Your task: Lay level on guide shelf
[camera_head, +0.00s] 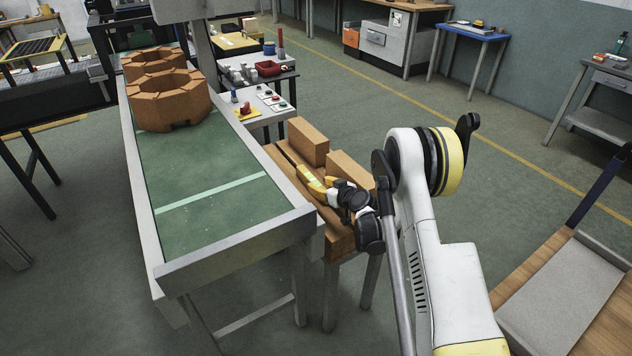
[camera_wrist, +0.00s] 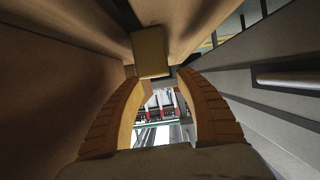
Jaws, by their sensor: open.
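A low wooden shelf or bench (camera_head: 339,240) stands beside the green-topped conveyor; it appears to be the guide shelf. My gripper (camera_head: 311,181) is low over it, with yellow fingers pointing away to the left. In the wrist view my gripper (camera_wrist: 163,78) has its two ridged orange fingers spread apart, with nothing held between them. A tan block end (camera_wrist: 150,52) shows just beyond the fingertips; I cannot tell whether it is the level. No level can be clearly made out in the head view, where my wrist and fingers cover part of the shelf.
Two brown blocks (camera_head: 308,142) (camera_head: 350,170) stand on the shelf close to my gripper. The conveyor (camera_head: 205,225) carries stacked brick rings (camera_head: 168,100) at its far end; its near part is clear. A side table (camera_head: 265,105) with small parts stands behind.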

